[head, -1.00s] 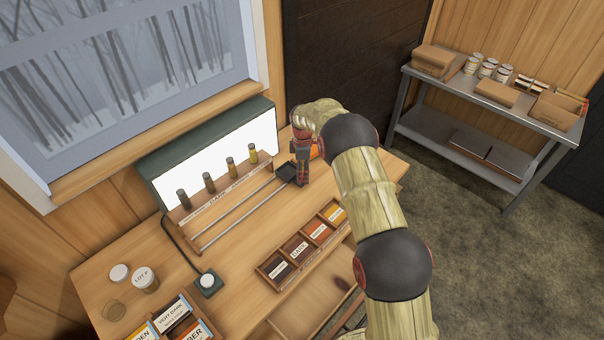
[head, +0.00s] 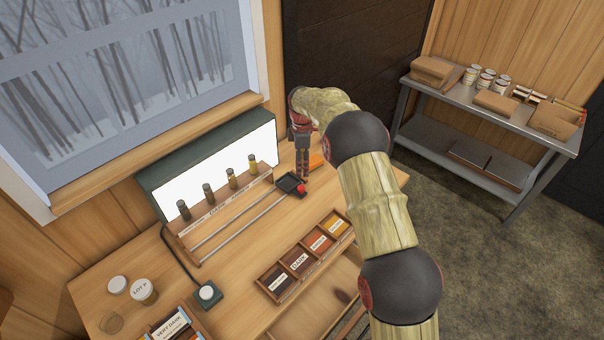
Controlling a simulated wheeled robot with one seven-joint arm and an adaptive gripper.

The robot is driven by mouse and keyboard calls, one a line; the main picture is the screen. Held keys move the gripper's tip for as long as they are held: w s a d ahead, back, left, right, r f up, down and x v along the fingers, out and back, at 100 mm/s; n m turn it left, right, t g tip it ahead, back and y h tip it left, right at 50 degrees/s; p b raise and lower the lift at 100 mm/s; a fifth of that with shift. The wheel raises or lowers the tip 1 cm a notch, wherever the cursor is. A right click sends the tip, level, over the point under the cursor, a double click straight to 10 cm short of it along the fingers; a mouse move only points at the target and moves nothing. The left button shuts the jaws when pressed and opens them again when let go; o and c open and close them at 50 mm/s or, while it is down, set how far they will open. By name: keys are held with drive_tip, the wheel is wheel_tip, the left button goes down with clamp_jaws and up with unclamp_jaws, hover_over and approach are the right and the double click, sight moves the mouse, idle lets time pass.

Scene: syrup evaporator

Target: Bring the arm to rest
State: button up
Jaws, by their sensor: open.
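My gripper (head: 304,174) is at the end of my arm, which reaches over the right part of the wooden table (head: 225,285). It points down at the far right end of the table, beside a small black tray-like piece with a red spot (head: 292,185). The jaws are open, and I see nothing held between them. An orange item (head: 317,161) lies partly hidden behind the gripper. Whether the fingertips touch the tabletop I cannot tell.
A rack with several sample vials (head: 222,205) stands before a lit panel (head: 205,165). A compartment box of labelled cards (head: 305,255) sits at the front, above an open drawer (head: 320,300). Jars (head: 144,292) stand at left. A metal shelf (head: 480,115) stands at right.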

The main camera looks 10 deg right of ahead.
drive_tip(key=shift+r, duration=0.6)
drive_tip(key=s+f+m, duration=0.3)
drive_tip(key=s+m, duration=0.3)
drive_tip(key=m, duration=0.1)
drive_tip(key=s+r+m+t+b, duration=0.2)
drive_tip(key=s+r, duration=0.3)
drive_tip(key=s, duration=0.9)
drive_tip(key=s+r+m+t+b, duration=0.1)
drive_tip(key=s+r+m+b, duration=0.3)
drive_tip(key=s, duration=1)
drive_tip(key=s+d+r+m+t+b, duration=0.1)
drive_tip(key=s+r+b, duration=0.4)
drive_tip(key=s, duration=0.9)
drive_tip(key=shift+r+m+t, duration=0.8)
drive_tip(key=shift+r+m, duration=0.05)
drive_tip(key=shift+m, duration=0.05)
